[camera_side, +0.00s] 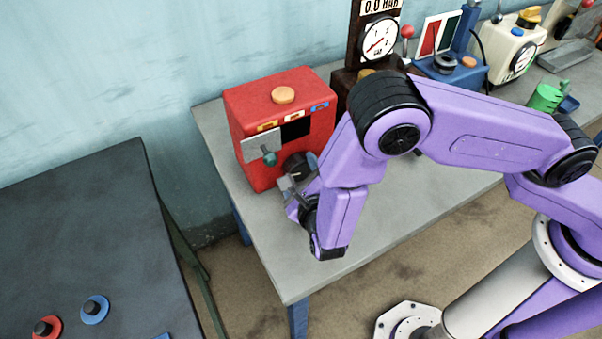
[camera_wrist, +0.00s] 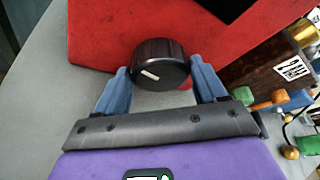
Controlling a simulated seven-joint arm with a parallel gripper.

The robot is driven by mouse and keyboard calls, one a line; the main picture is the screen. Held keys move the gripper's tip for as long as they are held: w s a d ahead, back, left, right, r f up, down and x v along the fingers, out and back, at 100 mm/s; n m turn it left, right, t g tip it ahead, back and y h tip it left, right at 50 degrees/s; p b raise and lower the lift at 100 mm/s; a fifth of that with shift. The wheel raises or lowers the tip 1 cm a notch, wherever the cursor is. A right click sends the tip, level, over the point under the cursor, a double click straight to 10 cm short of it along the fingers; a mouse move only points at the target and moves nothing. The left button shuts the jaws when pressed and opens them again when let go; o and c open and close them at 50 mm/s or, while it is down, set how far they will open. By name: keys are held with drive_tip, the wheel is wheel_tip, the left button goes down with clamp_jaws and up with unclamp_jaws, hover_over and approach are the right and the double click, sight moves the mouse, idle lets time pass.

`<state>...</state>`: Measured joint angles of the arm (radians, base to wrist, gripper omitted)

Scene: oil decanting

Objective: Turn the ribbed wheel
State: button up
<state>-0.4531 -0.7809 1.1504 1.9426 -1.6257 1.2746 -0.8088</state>
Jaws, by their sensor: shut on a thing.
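The ribbed wheel (camera_wrist: 160,66) is a black knob with a white mark, on the front of the red box (camera_side: 262,170). It also shows in the side view (camera_side: 295,166), partly hidden by my gripper. My gripper (camera_wrist: 163,82) has one blue finger at each side of the wheel and is shut on it. In the side view my gripper (camera_side: 292,184) reaches the lower front of the red box from the right. The white mark points to the lower right in the wrist view.
The red box carries an orange button (camera_side: 283,95) on top and a grey plate with a green knob (camera_side: 269,158) in front. A dark gauge stand (camera_side: 379,38) is behind it. A dark table (camera_side: 80,230) is at the left. The grey bench (camera_side: 270,240) is clear in front.

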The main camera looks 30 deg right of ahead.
drive_tip(key=m, duration=0.1)
drive_tip(key=m+y, duration=0.1)
drive_tip(key=shift+d+r+m+g+y, duration=0.15)
drive_tip(key=shift+m+g+y, duration=0.15)
drive_tip(key=shift+d+m+y, duration=0.2)
drive_tip(key=shift+m+y, duration=0.7)
drive_tip(key=shift+m, duration=0.3)
drive_tip(key=shift+d+m+y, duration=0.15)
drive_tip(key=shift+m+y, duration=0.75)
drive_tip(key=shift+m, duration=0.3)
drive_tip(key=shift+d+m+y, duration=0.1)
drive_tip(key=shift+m+y, duration=0.7)
drive_tip(key=shift+m, duration=0.3)
drive_tip(key=o, duration=1)
drive_tip(key=shift+o, duration=0.2)
